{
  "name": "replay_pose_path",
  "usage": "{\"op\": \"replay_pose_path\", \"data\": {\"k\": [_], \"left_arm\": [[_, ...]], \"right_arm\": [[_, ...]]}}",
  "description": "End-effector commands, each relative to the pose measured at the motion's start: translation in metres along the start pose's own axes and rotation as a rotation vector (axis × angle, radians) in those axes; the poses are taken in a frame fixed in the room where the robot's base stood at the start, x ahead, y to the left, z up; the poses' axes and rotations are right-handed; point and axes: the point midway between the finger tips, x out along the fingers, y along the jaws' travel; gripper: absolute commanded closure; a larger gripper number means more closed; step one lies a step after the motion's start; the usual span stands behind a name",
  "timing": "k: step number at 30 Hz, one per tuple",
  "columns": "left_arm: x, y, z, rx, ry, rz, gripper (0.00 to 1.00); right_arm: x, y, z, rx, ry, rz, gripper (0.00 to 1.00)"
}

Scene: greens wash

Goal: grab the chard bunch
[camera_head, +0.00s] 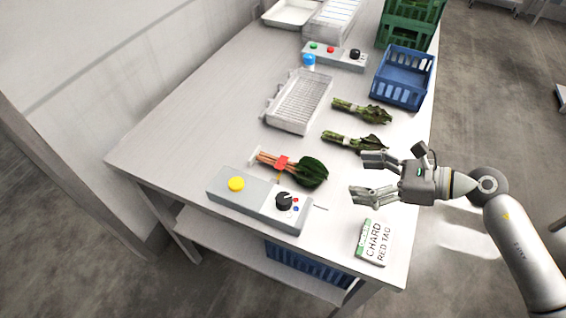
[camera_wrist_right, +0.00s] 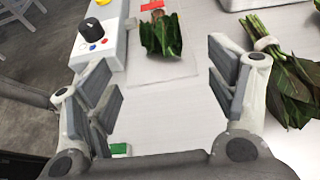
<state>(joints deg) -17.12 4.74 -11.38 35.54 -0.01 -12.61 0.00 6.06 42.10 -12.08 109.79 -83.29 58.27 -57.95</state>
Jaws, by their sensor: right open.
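The chard bunch (camera_head: 308,172) lies on the table near the front control box, with pale reddish stems to the left, a red tag around them and dark green leaves to the right. In the right wrist view its leaves (camera_wrist_right: 162,36) show at the top, ahead of the fingers, with part of the red tag. My right gripper (camera_head: 362,177) is open and empty, to the right of the leaves and apart from them. Its spread fingers (camera_wrist_right: 158,62) frame bare table in the wrist view. My left gripper is not in view.
A control box (camera_head: 258,200) with a yellow button and black knob stands in front of the chard. Two other green bunches (camera_head: 362,111) (camera_head: 356,141) lie behind. A card reading "CHARD RED TAG" (camera_head: 374,243) lies near the right edge. A blue crate (camera_head: 403,78) and white rack (camera_head: 298,101) stand farther back.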

Motion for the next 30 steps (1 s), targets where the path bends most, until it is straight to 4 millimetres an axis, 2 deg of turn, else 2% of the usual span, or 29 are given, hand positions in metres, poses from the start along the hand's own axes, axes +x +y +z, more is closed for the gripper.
{"op": "replay_pose_path", "data": {"k": [9,17,24,30], "left_arm": [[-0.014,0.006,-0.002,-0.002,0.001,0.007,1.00],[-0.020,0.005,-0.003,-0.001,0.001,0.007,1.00],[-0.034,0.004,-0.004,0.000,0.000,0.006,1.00],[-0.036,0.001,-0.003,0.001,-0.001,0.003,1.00]], "right_arm": [[0.043,0.000,0.003,0.003,-0.004,0.002,0.22],[0.060,0.000,0.003,0.004,-0.005,0.002,0.22],[0.090,-0.002,0.002,0.005,-0.006,0.002,0.22],[0.103,-0.002,0.001,0.003,-0.004,0.001,0.22]]}}
